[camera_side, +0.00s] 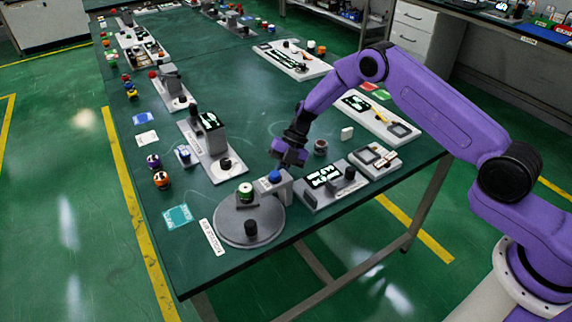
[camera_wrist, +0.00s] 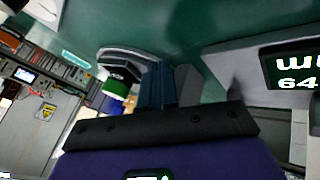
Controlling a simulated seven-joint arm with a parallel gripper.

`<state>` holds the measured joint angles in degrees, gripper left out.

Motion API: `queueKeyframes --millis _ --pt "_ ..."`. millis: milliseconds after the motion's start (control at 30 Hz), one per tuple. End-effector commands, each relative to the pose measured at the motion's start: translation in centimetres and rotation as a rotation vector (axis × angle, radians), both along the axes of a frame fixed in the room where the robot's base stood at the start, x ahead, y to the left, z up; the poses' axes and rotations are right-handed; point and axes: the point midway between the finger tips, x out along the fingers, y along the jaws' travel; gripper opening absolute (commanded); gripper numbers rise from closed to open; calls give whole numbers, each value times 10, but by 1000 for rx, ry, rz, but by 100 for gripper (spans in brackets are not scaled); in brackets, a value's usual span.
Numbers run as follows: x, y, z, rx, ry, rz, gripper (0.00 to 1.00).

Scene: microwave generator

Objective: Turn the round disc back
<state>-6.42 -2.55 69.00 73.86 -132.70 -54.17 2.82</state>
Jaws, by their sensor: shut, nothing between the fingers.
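The round grey disc (camera_side: 230,233) lies flat at the near end of the green table. A black knob (camera_side: 251,228) stands on its near part and a green-and-white can (camera_side: 245,194) on its far part. A grey bracket (camera_side: 287,191) with a blue button (camera_side: 275,176) stands at the disc's right far edge. My gripper (camera_side: 289,158) is shut and empty, above and behind the bracket, apart from the knob. In the wrist view, the shut fingers (camera_wrist: 158,84) point toward the can (camera_wrist: 117,86), and part of the disc (camera_wrist: 133,54) shows behind; the knob cannot be made out clearly.
A box with a lit display (camera_side: 323,178) stands right of the bracket. A grey device (camera_side: 211,138) stands further back on the left. A white label (camera_side: 212,237) and a teal card (camera_side: 177,217) lie left of the disc. The table edge is close to the disc.

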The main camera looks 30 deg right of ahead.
Motion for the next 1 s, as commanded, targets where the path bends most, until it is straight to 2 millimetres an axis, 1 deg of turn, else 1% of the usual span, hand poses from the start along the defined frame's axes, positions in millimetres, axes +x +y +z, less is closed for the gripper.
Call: queueKeyframes --millis 33,200,400,767,1000 --pt "4 8 1 1 -5 4 0" --pt "10 23 1 0 -5 1 0" --pt "12 28 2 0 -2 0 0" --pt "14 30 2 1 -4 1 0" --pt "29 43 1 1 -6 3 0"
